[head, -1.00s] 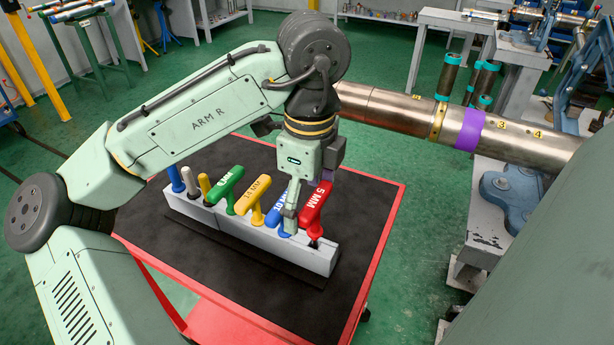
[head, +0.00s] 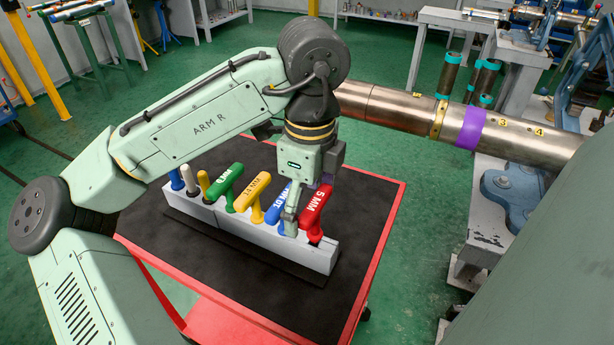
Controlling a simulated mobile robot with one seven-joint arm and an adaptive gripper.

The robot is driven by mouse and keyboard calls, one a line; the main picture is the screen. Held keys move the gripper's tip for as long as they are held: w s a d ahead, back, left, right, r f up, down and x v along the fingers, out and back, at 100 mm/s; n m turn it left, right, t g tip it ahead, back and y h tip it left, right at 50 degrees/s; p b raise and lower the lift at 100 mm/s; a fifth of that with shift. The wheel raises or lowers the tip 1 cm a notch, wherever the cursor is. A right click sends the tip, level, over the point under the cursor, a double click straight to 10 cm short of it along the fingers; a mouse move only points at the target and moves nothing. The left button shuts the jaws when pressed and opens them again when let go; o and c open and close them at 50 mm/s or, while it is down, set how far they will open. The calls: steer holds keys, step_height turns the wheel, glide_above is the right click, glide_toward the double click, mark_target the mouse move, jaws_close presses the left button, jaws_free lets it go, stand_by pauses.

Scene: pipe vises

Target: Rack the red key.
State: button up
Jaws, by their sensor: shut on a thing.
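The red key (head: 314,208), a T-handle marked 5 MM, stands upright at the right end of the grey rack block (head: 318,261). Its lower end meets the top of the block; how deep it sits cannot be told. My gripper (head: 302,212) points down over it and is shut on the red key. One finger shows between the red key and the blue key (head: 275,212); the other finger is mostly hidden behind the red handle.
A yellow key (head: 252,196), a green key (head: 224,183) and several others stand in the block to the left. The block rests on a black mat (head: 240,300) on a red cart (head: 380,262). A steel pipe (head: 400,105) with a purple band runs behind, to the right.

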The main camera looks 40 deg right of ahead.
steer(key=shift+f+b, duration=0.55)
steer(key=shift+f, duration=0.5)
stand_by(0.4)
steer(key=shift+f+p, duration=0.1)
steer(key=shift+p, duration=0.25)
stand_by(1.1)
steer(key=o, duration=1.5)
step_height(320, 180, up, 12)
steer(key=shift+s+r, duration=0.1)
steer(key=shift+s, duration=0.05)
steer(key=shift+d, duration=0.1)
